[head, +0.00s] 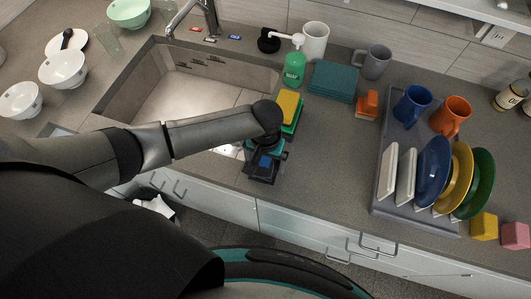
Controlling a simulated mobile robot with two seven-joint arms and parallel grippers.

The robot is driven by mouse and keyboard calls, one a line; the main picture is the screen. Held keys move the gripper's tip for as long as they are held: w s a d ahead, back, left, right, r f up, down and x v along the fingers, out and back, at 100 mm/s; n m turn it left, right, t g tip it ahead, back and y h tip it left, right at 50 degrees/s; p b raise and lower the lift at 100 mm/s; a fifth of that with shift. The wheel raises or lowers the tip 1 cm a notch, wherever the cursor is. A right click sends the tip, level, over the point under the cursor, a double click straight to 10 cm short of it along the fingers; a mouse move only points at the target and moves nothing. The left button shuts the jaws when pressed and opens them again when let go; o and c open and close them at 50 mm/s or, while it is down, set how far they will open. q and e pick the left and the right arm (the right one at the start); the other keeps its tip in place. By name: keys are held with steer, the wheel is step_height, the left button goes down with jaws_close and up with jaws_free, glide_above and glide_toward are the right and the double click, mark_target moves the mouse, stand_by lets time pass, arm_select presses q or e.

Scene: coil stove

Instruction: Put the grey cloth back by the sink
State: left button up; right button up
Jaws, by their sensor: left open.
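I cannot pick out a clearly grey cloth in the head view. A folded teal cloth or stack of cloths (333,80) lies on the counter right of the soap bottle. A crumpled white thing (155,206) shows low by the cabinet fronts at left; I cannot tell what it is. The sink (180,85) is at left centre. My left gripper (263,170) is open, near the counter's front edge right of the sink, and my arm hides part of the sink's front rim. What lies under the gripper is hidden. My right gripper is not in view.
Yellow and green sponges (289,106) lie just behind my left gripper. A green soap bottle (294,71), a white cup (314,40) and a grey mug (375,61) stand at the back. A dish rack (385,207) with plates is at right.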

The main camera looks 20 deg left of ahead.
mark_target(265, 162)
arm_select(q)
step_height(265, 162, up, 12)
steer(key=p, duration=0.1)
steer(key=shift+p, duration=0.35)
